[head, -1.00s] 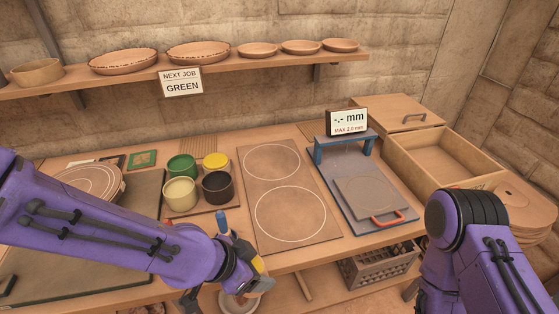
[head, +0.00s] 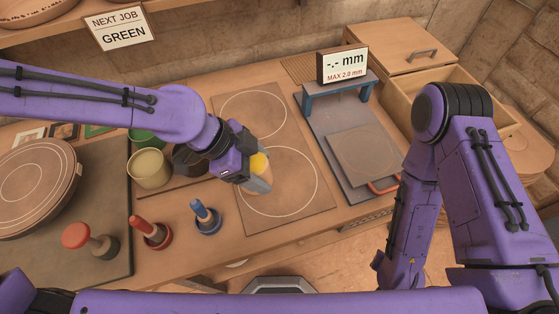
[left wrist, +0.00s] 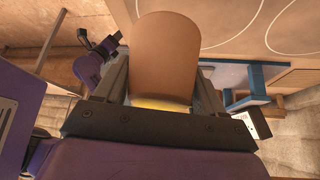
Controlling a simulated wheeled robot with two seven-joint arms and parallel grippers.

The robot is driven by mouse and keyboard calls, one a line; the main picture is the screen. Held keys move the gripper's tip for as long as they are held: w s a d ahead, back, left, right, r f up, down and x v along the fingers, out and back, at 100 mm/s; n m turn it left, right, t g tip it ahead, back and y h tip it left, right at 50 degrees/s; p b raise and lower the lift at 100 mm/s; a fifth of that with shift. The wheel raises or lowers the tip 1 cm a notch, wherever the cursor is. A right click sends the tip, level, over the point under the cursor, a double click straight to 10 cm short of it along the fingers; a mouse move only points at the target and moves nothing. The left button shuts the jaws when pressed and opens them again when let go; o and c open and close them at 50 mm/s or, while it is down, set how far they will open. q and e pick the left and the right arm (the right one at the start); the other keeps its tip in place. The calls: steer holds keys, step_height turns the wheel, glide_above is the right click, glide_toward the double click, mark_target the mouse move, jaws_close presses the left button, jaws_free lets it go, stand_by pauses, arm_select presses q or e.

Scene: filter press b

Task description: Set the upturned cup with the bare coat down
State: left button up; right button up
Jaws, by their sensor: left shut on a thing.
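My left gripper (head: 246,170) is shut on a tan cup (head: 263,184), which has yellow at the end nearest the palm. The cup (left wrist: 166,55) fills the space between the fingers in the left wrist view. In the head view it is at the left edge of the near white ring on a brown board (head: 285,218). I cannot tell whether it touches the board. My right arm is at the right of the head view. Its fingers cannot be made out clearly.
A press with a grey plate (head: 364,153) and a blue frame (head: 308,105) is to the right. The far ring is empty.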

arm_select(q)
steer(key=w+d+f, duration=0.1)
steer(key=f, duration=0.1)
steer(key=w+d+f, duration=0.1)
steer(key=w, duration=0.1)
steer(key=w+d+f, duration=0.1)
steer(key=w+f, duration=0.1)
steer(key=shift+d+f, duration=0.3)
steer(key=shift+d, duration=0.1)
steer(key=f, duration=0.1)
steer(key=f+p, duration=0.1)
steer(key=d+f+p, duration=0.1)
steer(key=f, duration=0.1)
steer(key=shift+w, duration=0.25)
steer(key=shift+w+f, duration=0.2)
steer(key=shift+f, duration=0.15)
arm_select(e)
steer(key=shift+w+r, duration=0.25)
steer(key=shift+r, duration=0.7)
arm_select(q)
steer(key=shift+s, duration=0.15)
steer(key=o, duration=1.1)
steer(key=shift+f, duration=0.1)
arm_select(e)
steer(key=shift+f, duration=0.1)
